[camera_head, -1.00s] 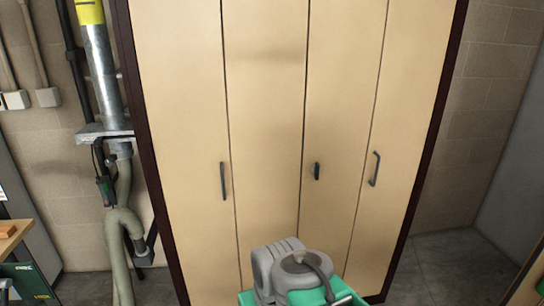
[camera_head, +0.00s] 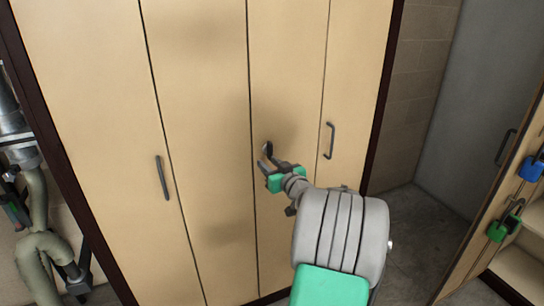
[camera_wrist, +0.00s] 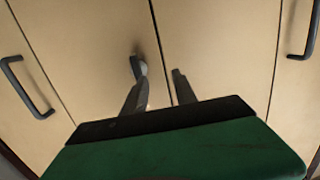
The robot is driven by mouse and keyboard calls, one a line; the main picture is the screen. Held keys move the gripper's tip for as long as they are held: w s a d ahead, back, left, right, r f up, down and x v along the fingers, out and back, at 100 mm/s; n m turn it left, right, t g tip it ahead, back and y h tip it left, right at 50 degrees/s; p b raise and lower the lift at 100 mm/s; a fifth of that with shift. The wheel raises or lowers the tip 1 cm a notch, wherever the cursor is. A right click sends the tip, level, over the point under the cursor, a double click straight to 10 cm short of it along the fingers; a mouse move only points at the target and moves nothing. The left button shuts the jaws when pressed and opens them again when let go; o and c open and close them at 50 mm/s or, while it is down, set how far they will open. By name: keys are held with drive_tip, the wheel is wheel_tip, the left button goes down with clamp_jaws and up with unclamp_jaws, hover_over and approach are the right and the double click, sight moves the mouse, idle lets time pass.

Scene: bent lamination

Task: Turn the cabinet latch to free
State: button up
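The tall beige cabinet (camera_head: 205,100) stands in front of me with its doors closed. Its small dark latch (camera_head: 267,148) sits on a middle door, close to a vertical seam. My gripper (camera_head: 267,166) is just below the latch in the head view, with its two dark fingers spread apart. In the wrist view the latch (camera_wrist: 139,66) lies beyond the tip of the left finger, and the gap of my gripper (camera_wrist: 160,82) holds nothing. I cannot tell whether that finger touches the latch.
Bar handles stand out left (camera_head: 162,178) and right (camera_head: 329,141) of the latch. At the far right is an open wooden unit (camera_head: 520,262) with a blue padlock (camera_head: 531,168) and a green padlock (camera_head: 498,230). Pipes (camera_head: 40,260) run at the left.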

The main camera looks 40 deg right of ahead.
sight(272, 149)
drive_tip(key=shift+m+t+h, duration=0.4)
drive_tip(key=shift+h, duration=0.3)
drive_tip(key=w+d, duration=0.2)
drive_tip(key=w+d+p, duration=0.1)
drive_tip(key=d, duration=0.1)
drive_tip(key=w+d+r+p, duration=0.1)
drive_tip(key=w+d, duration=0.1)
drive_tip(key=shift+w, duration=0.3)
drive_tip(key=shift+a, duration=0.1)
drive_tip(key=shift+c, duration=0.4)
clamp_jaws()
